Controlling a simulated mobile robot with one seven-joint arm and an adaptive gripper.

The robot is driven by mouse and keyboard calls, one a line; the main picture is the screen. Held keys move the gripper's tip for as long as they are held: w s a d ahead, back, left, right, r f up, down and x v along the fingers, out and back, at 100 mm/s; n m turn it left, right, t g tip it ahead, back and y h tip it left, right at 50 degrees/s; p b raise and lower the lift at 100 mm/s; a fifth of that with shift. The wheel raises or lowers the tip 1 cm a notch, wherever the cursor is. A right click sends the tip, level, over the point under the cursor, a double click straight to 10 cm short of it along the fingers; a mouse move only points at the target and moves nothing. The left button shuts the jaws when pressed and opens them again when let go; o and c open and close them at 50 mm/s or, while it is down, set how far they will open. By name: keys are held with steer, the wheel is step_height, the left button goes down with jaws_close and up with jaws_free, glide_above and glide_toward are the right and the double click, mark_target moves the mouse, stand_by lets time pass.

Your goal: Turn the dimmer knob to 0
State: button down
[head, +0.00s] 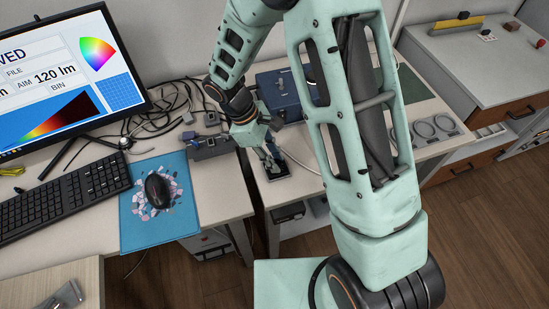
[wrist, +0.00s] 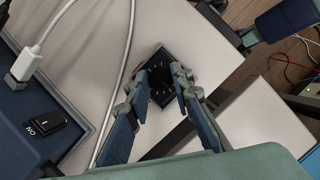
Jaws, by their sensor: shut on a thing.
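The dimmer is a small black box (head: 283,170) with a ring of white marks on its face, near the front edge of the bench in the head view. It also shows in the wrist view (wrist: 160,62), between my fingertips. My gripper (head: 269,160) reaches down onto the box from above. In the wrist view my gripper (wrist: 162,82) has one finger on each side of the dimmer's dark centre, shut on the knob. The knob is hard to make out against the black face, and its pointer and setting cannot be read.
A blue unit (head: 285,88) stands behind the gripper; the wrist view shows its ON switch (wrist: 45,124) and a white cable (wrist: 49,37). Loose black cables (head: 160,115) lie to the left. The monitor (head: 60,75) reads 120 lm beside AIM. A mouse (head: 158,190) lies on a blue mat.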

steer(key=n+t, duration=0.1)
steer(key=n, duration=0.3)
steer(key=shift+s+n+t+b, duration=0.1)
steer(key=shift+n+t+b, duration=0.2)
steer(key=shift+t+b, duration=0.1)
steer(key=shift+s+n+t+b, duration=0.1)
steer(key=shift+n+t+b, duration=0.45)
steer(key=shift+n, duration=1.45)
steer(key=shift+t, duration=0.25)
steer(key=c, duration=1.7)
jaws_free()
steer(key=v, duration=1.2)
steer(key=shift+d+r, duration=0.15)
steer(key=shift+d, duration=0.1)
